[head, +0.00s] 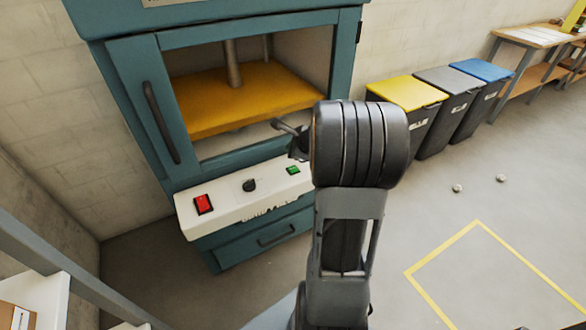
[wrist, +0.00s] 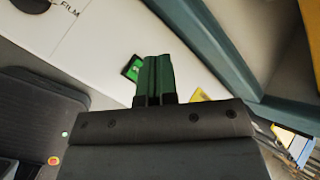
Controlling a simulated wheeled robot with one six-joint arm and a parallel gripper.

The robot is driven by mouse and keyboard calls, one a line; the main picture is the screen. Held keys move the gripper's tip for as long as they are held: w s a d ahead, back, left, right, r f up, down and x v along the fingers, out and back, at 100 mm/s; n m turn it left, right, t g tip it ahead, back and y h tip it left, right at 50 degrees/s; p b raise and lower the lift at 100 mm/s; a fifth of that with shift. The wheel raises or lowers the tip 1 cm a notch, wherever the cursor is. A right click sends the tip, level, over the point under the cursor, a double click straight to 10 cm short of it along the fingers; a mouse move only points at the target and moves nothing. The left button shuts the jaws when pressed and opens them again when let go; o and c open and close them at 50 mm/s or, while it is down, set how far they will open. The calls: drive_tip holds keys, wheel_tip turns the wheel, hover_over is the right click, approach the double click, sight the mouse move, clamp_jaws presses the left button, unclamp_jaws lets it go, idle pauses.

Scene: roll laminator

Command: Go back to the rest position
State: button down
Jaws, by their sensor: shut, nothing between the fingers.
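My gripper (wrist: 154,58) shows in the wrist view with its two narrow fingers together and nothing between them. The fingers are over the white control panel (wrist: 95,35), beside the green button (wrist: 131,68); I cannot tell whether they touch it. In the head view my arm stands in front of the machine's right side and hides most of the gripper. The teal machine (head: 130,90) has a white panel (head: 225,207) with a red switch (head: 203,204), a black knob (head: 249,185) and a green button (head: 293,170).
The machine's window shows a yellow plate (head: 245,98) inside. Bins with yellow (head: 407,92), grey (head: 449,79) and blue (head: 482,69) lids stand along the wall at the right. A workbench (head: 535,38) is beyond them. The floor inside the yellow outline (head: 440,242) is clear.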

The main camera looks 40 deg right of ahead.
idle(0.4)
drive_tip(key=s+n, duration=0.1)
drive_tip(key=a+f+n+g, duration=0.1)
drive_tip(key=n, duration=0.1)
drive_tip(key=s+a+f+n+y, duration=0.1)
drive_tip(key=shift+s+a+n+g, duration=0.25)
drive_tip(key=shift+s+n+g, duration=0.05)
drive_tip(key=shift+s, duration=0.05)
drive_tip(key=s+a+r+n+g+p, duration=0.1)
drive_tip(key=s+a+r+n+p, duration=0.4)
drive_tip(key=a+r+n+p, duration=0.1)
drive_tip(key=s+a+r+n+g+h+p, duration=0.1)
drive_tip(key=s+a+r+n+p, duration=0.4)
drive_tip(key=r, duration=0.5)
drive_tip(key=s+a+r+n+g+p, duration=0.2)
drive_tip(key=s+a+r+n+p, duration=0.3)
drive_tip(key=a+r+n, duration=0.3)
drive_tip(key=a+n+p, duration=0.1)
drive_tip(key=n, duration=0.1)
drive_tip(key=shift+a+n+h+p, duration=0.25)
drive_tip(key=shift+n+h+p, duration=0.05)
drive_tip(key=shift+n, duration=0.1)
